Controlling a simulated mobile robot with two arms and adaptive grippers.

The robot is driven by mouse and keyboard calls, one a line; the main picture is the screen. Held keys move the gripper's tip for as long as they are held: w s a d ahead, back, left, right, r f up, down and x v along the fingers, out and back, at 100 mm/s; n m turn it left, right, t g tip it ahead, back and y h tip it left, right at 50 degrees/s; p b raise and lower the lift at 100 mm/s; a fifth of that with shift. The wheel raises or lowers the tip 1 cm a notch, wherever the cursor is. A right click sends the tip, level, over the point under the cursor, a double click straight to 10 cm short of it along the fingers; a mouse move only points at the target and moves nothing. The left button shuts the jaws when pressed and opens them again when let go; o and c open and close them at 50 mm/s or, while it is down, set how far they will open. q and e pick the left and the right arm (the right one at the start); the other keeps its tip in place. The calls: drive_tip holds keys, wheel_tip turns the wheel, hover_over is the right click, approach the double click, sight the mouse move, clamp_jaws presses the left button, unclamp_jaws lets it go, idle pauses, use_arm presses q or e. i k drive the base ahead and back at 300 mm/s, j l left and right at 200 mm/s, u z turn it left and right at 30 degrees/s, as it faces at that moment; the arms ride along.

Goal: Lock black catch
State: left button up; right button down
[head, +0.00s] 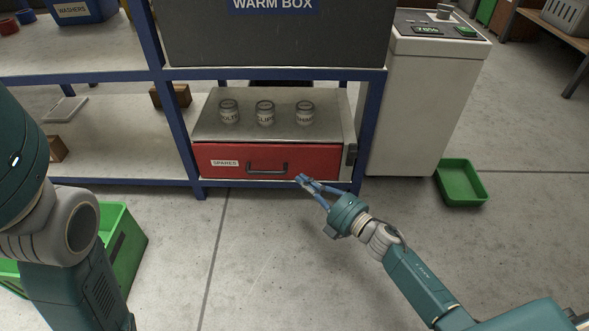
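The black catch (351,154) is a small dark piece at the right end of the red drawer (222,170), on the cabinet's side edge. It is too small to tell whether it is locked. The drawer has a "SPARES" label and a black handle (267,168), and its front looks flush with the cabinet. My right gripper (301,180) appears in front of the drawer's lower edge, left of and below the catch. Its blue fingertips come together with nothing seen between them. My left arm (65,230) shows at the left, but its gripper is out of view.
Three labelled jars (264,113) stand on the grey cabinet top (335,125). The blue shelf post (369,130) stands just right of the catch. A pale machine (425,110) and a green tray (461,182) are farther right. A green crate (122,248) is at left. The middle floor is clear.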

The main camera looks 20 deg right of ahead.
sight(352, 150)
drive_tip(key=k+l, duration=0.75)
drive_tip(key=k, duration=0.1)
